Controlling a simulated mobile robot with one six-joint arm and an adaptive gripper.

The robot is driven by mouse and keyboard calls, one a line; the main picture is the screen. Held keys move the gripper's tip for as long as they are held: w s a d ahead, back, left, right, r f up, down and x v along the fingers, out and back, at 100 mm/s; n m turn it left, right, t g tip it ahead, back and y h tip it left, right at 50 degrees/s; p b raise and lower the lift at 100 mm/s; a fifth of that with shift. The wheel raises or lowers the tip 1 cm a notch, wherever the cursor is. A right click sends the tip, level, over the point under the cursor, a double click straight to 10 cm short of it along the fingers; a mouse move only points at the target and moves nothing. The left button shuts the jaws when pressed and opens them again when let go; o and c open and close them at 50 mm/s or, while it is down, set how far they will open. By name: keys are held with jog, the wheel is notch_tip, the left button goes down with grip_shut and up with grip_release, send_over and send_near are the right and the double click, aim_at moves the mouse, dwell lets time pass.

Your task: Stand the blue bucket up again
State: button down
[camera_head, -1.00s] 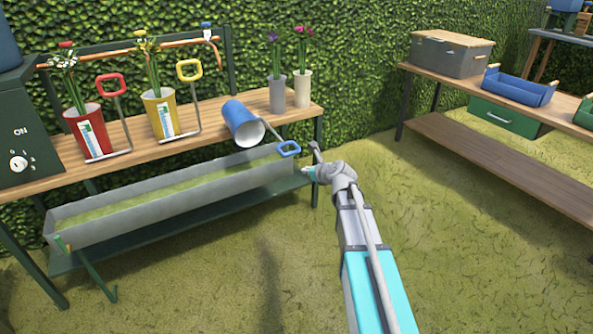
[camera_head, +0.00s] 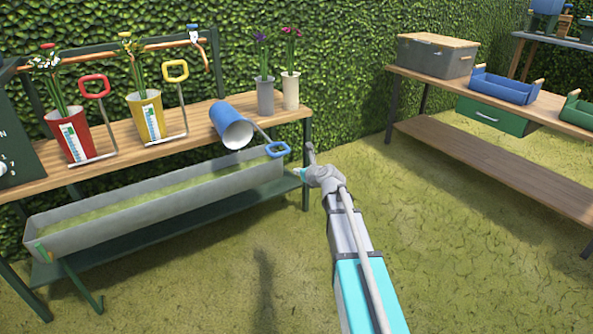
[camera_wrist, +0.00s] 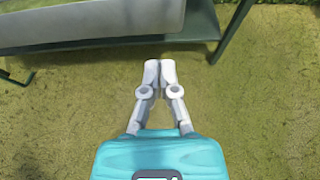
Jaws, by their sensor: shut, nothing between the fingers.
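The blue bucket (camera_head: 229,123) lies on its side on the wooden bench, its open mouth toward the front right. A rod with a blue handle (camera_head: 277,150) sticks out past the bench's front edge beside the bucket's mouth. My gripper (camera_wrist: 160,66) is shut and empty in the wrist view, pointing over the grass near the bench's lower shelf. In the head view my arm reaches to the right of the bench's right end, apart from the bucket. The bucket is not in the wrist view.
A red bucket (camera_head: 67,137) and a yellow bucket (camera_head: 146,117) with flowers stand upright to the left on the bench (camera_head: 200,131). Grey (camera_head: 266,97) and cream (camera_head: 290,92) vases stand behind right. A long trough (camera_head: 150,207) sits below. Grass is clear between benches.

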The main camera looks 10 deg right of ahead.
jog(key=w+a, duration=0.3)
jog(key=w, duration=0.5)
jog(key=shift+r+p, duration=0.25)
jog(key=shift+p, duration=0.15)
dwell(0.4)
jog(key=shift+d+r, duration=0.1)
